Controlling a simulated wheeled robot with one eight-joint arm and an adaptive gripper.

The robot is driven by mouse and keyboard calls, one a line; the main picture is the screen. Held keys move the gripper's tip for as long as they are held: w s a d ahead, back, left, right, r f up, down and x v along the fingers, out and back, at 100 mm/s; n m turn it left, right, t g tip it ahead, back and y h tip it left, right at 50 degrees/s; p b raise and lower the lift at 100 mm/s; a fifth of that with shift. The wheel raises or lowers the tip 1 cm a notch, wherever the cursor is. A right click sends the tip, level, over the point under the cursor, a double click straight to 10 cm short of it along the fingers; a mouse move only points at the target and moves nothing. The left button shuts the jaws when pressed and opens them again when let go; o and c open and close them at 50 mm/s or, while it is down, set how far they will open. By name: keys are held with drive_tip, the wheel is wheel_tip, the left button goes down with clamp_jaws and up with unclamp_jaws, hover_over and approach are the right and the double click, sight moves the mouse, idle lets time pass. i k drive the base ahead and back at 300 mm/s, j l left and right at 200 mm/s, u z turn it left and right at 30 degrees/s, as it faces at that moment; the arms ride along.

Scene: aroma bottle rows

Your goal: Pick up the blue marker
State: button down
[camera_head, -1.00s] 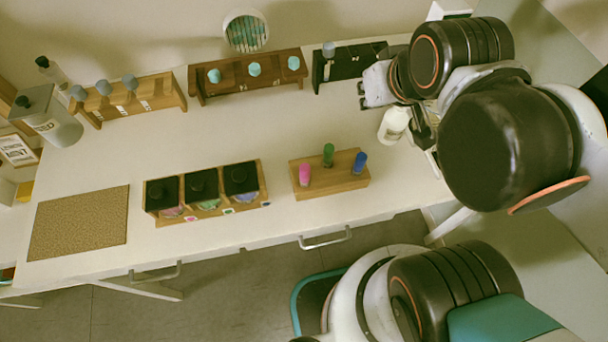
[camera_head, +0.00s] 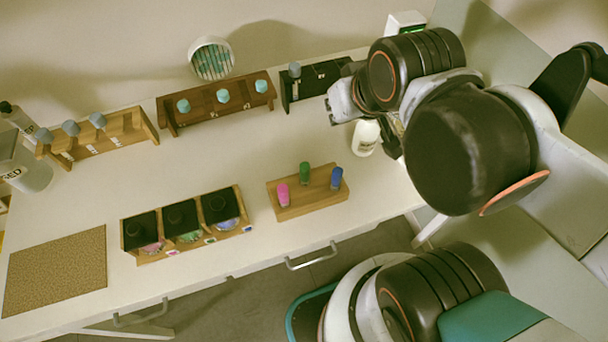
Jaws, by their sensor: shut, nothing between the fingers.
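The blue marker (camera_head: 336,179) stands upright at the right end of a small wooden holder (camera_head: 312,205) near the front of the white table. A green marker (camera_head: 304,174) stands in the middle and a pink one (camera_head: 283,194) at the left end. My gripper (camera_head: 334,110) is behind and above the holder, in front of the black rack, well apart from the blue marker. It is small in view and shut, with nothing in it.
A white bottle (camera_head: 365,138) stands close under my arm, right of the holder. A wooden box with black-capped jars (camera_head: 181,217) is left of it. Racks of bottles (camera_head: 217,105) line the back. A cork mat (camera_head: 55,272) lies front left. The table's middle is clear.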

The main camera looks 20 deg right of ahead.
sight(336, 183)
drive_tip(key=k+u, duration=0.2)
drive_tip(key=k, duration=0.35)
drive_tip(key=k+j+u, duration=0.15)
drive_tip(key=k, duration=0.4)
drive_tip(key=k+j+u, duration=0.2)
drive_tip(key=k, duration=0.35)
drive_tip(key=k+j, duration=0.05)
drive_tip(key=j, duration=0.05)
